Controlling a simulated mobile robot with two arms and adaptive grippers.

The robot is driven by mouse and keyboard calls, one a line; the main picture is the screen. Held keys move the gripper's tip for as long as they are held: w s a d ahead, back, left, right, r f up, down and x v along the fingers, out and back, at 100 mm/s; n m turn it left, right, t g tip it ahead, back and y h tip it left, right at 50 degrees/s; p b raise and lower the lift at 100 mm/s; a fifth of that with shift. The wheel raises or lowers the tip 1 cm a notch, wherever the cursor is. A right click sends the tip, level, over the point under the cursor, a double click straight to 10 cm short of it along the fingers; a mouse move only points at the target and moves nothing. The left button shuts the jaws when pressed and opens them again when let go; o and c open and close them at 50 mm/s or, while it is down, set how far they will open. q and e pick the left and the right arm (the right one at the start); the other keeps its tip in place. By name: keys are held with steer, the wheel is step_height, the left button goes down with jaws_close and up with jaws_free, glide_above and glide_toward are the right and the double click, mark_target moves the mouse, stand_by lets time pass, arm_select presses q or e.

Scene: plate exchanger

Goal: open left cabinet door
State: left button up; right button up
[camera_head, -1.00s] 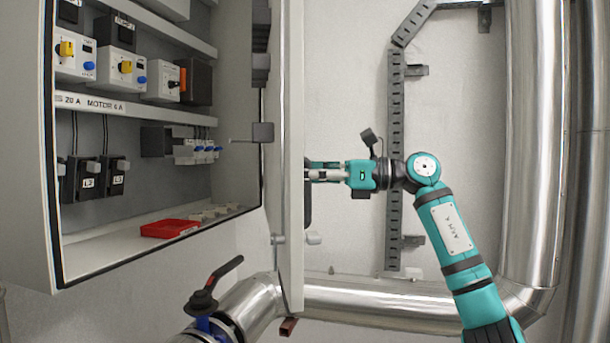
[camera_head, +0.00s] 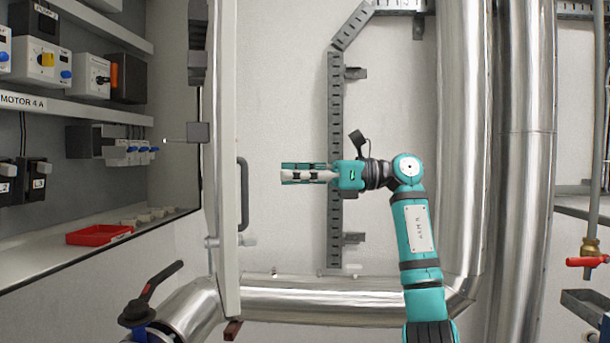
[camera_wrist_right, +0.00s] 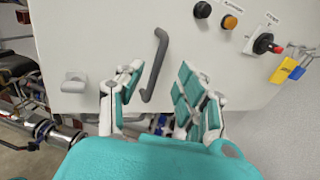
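The grey cabinet door (camera_head: 229,150) stands swung out from the cabinet and shows nearly edge-on in the head view. Its dark bar handle (camera_head: 243,193) is on the side facing right. In the wrist view the door's outer face (camera_wrist_right: 110,40) fills the upper part, with the handle (camera_wrist_right: 158,62) ahead of the fingers. My right gripper (camera_head: 284,174) is right of the handle, with a clear gap between them. The wrist view shows its fingers (camera_wrist_right: 162,80) spread apart and empty. My left gripper is not in view.
The open cabinet holds switches, breakers and a red tray (camera_head: 100,235). A pipe with a black-handled valve (camera_head: 150,290) lies below the door. Large metal pipes (camera_head: 462,130) stand behind my right arm.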

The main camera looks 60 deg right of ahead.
steer(key=shift+v, duration=1.1)
